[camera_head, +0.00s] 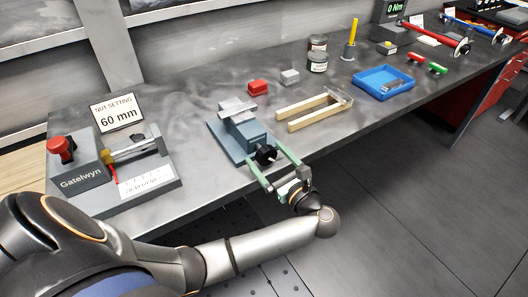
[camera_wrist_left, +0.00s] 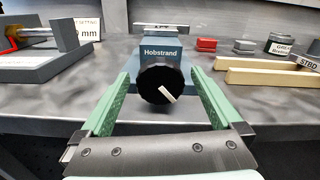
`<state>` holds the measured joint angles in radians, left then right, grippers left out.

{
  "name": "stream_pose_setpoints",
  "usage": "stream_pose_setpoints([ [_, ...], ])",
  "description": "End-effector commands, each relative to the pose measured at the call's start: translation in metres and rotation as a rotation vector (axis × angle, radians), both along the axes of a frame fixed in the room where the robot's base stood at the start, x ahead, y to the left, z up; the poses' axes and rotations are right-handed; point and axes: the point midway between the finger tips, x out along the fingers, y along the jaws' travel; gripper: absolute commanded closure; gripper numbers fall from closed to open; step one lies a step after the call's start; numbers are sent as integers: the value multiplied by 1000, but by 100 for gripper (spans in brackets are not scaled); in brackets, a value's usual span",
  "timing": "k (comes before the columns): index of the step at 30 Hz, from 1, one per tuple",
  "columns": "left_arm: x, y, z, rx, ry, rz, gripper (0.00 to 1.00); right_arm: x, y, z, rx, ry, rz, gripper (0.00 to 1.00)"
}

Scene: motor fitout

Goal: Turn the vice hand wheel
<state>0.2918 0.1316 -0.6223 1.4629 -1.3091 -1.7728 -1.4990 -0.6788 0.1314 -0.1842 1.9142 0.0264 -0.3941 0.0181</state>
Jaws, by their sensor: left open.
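The vice (camera_head: 244,136) is a blue block with a grey jaw on a blue base plate, standing near the table's front edge. Its black hand wheel (camera_head: 266,155) faces the front edge. In the left wrist view the hand wheel (camera_wrist_left: 162,83) is round and black with a white mark pointing to the lower right, below the label "Hobstrand". My left gripper (camera_head: 264,166) has green fingers and is open, with one finger on each side of the hand wheel. A gap shows between the wheel and each finger in the wrist view. My right gripper is not in view.
A nut-setting fixture (camera_head: 110,172) with a red button stands left of the vice. A wooden U-shaped frame (camera_head: 312,108), a red block (camera_head: 257,87) and a grey block (camera_head: 290,76) lie to the right and behind. A blue tray (camera_head: 384,82) stands farther right.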

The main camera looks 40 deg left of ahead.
Motion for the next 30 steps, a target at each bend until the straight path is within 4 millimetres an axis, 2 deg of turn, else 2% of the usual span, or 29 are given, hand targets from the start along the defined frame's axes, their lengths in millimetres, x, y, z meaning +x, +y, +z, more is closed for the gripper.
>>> stream_pose_setpoints([
  [15,-2,-3,0,-1,1,1,2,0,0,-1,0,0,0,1],
  [30,-2,-2,0,-1,1,1,59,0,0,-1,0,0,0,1],
])
